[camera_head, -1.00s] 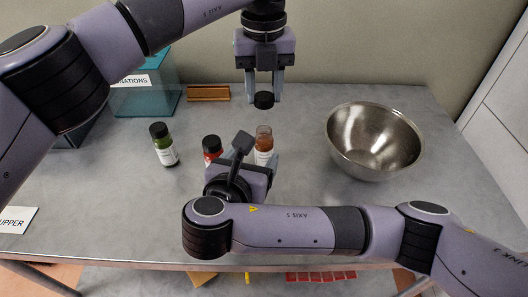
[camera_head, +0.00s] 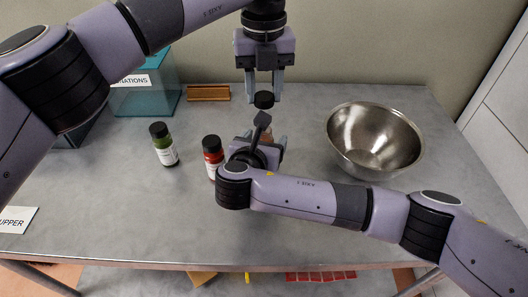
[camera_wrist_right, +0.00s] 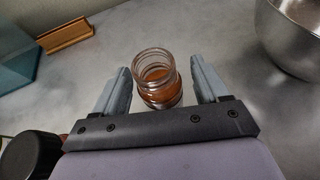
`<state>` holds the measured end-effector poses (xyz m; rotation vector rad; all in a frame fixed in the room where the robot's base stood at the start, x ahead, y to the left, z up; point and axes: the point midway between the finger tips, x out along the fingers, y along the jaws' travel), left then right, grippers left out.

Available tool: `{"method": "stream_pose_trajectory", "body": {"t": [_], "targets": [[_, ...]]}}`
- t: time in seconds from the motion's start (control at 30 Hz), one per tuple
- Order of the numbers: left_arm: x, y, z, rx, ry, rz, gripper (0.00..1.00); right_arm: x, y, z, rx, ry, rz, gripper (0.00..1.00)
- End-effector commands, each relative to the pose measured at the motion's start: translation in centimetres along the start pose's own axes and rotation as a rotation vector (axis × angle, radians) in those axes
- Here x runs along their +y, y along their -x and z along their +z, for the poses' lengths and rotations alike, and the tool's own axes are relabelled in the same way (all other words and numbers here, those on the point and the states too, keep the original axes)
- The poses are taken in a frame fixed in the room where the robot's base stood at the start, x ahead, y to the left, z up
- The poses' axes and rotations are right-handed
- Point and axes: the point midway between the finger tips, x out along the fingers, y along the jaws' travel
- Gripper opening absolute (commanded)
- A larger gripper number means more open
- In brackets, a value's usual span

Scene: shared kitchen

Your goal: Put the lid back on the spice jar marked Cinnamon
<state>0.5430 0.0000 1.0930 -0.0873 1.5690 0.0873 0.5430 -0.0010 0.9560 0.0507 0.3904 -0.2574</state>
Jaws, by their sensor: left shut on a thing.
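An open glass jar (camera_wrist_right: 160,92) with orange-brown contents and a bare threaded neck stands on the table. In the head view my right gripper hides most of it. My left gripper (camera_head: 264,97) is shut on a black lid (camera_head: 264,101), held in the air above and behind the jar. My right gripper (camera_wrist_right: 159,68) is open, with one finger on either side of the jar and gaps showing between. In the head view the right gripper (camera_head: 265,140) is low at the table's middle. No marking on the open jar can be read.
A red jar (camera_head: 212,158) with a black lid stands just left of my right gripper. A green jar (camera_head: 166,150) stands further left. A steel bowl (camera_head: 340,150) is at the right. A teal box (camera_head: 145,98) and a wooden block (camera_head: 208,93) are at the back.

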Motion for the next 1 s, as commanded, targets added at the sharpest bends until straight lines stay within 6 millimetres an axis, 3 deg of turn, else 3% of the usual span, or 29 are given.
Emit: {"method": "stream_pose_trajectory", "body": {"t": [0.03, 0.2, 0.23, 0.37, 0.7, 1.0], "targets": [[0.0, 0.0, 0.0, 0.000, 0.000, 0.000, 0.12, 0.0, 0.0, 0.0, 0.000, 0.000, 0.000, 0.58], [0.0, 0.0, 0.0, 0.000, 0.000, 0.000, 0.12, 0.0, 0.0, 0.0, 0.000, 0.000, 0.000, 0.02], [0.0, 0.0, 0.0, 0.000, 0.000, 0.000, 0.12, 0.0, 0.0, 0.0, 0.000, 0.000, 0.000, 0.00], [0.0, -0.4, 0.0, 0.001, 0.000, 0.001, 0.12, 0.0, 0.0, 0.0, 0.000, 0.000, 0.000, 0.00], [0.0, -4.9, 0.0, 0.002, -0.001, 0.002, 0.12, 0.0, 0.0, 0.0, 0.000, 0.000, 0.000, 0.00], [0.0, -5.0, 0.0, 0.000, 0.000, 0.001, 0.12, 0.0, 0.0, 0.0, 0.000, 0.000, 0.000, 0.00]]}}
